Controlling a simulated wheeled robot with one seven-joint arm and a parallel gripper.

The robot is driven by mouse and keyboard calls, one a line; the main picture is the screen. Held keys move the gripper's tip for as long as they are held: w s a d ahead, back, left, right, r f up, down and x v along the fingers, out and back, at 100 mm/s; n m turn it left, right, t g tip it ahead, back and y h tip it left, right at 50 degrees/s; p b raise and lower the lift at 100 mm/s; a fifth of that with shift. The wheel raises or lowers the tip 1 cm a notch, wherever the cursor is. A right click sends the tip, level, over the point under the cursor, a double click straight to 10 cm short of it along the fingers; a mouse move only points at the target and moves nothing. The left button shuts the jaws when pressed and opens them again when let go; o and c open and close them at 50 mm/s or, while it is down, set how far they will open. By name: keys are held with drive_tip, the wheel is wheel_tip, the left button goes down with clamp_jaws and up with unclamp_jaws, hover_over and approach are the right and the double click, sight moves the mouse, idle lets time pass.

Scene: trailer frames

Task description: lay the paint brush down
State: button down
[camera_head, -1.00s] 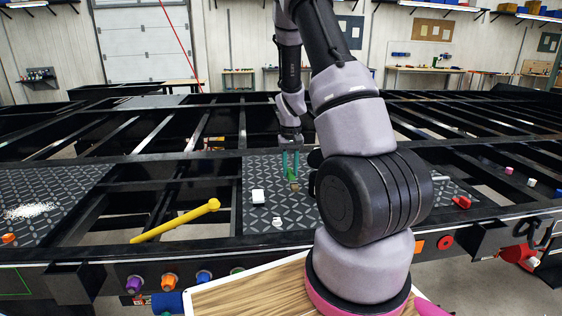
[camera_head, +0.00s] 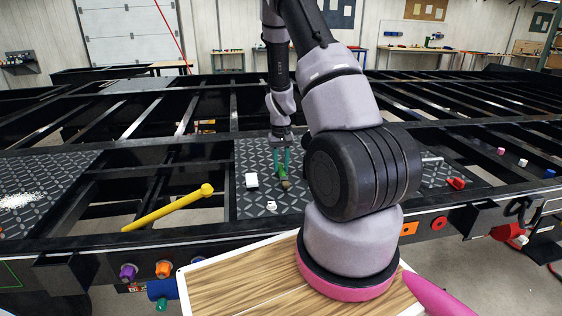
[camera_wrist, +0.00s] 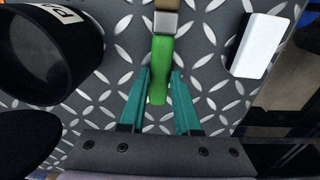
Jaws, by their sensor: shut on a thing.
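The paint brush has a green handle (camera_wrist: 161,68) and a brown and metal head end (camera_wrist: 166,14) in the wrist view. In the head view the brush (camera_head: 283,174) is small, over the dark patterned metal plate (camera_head: 258,153). My gripper (camera_head: 281,170) has teal fingers, which stand on both sides of the green handle. In the wrist view my gripper (camera_wrist: 160,98) holds the handle near its end, with the head pointing away. The brush is at or just above the plate; I cannot tell if it touches.
A white block (camera_head: 251,180) and a small white piece (camera_head: 271,205) lie on the plate. A black cylindrical container (camera_wrist: 48,48) stands left of the brush in the wrist view. A yellow bar (camera_head: 168,208) lies across the frame, left of the plate.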

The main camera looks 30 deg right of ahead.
drive_tip(key=shift+f, duration=0.25)
idle(0.4)
drive_tip(key=c, duration=0.5)
unclamp_jaws()
drive_tip(key=shift+c, duration=0.2)
drive_tip(key=s+a+r+t, duration=0.1)
drive_tip(key=a+r, duration=0.1)
drive_tip(key=r, duration=0.9)
drive_tip(key=s+a+r+t, duration=0.1)
drive_tip(key=s+a+r, duration=0.15)
drive_tip(key=r, duration=0.95)
drive_tip(key=s+a+r+t, duration=0.1)
drive_tip(key=s+a+r, duration=0.2)
drive_tip(key=s+r, duration=0.3)
drive_tip(key=s+a+r+t+y, duration=0.1)
drive_tip(key=s+a+r+t, duration=0.1)
drive_tip(key=s+r, duration=0.3)
drive_tip(key=s+a+r+m+t+y, duration=0.1)
drive_tip(key=s+a+r+t, duration=0.1)
drive_tip(key=s+a+r, duration=0.3)
drive_tip(key=s+r, duration=0.1)
drive_tip(key=s, duration=0.3)
drive_tip(key=shift+r, duration=0.35)
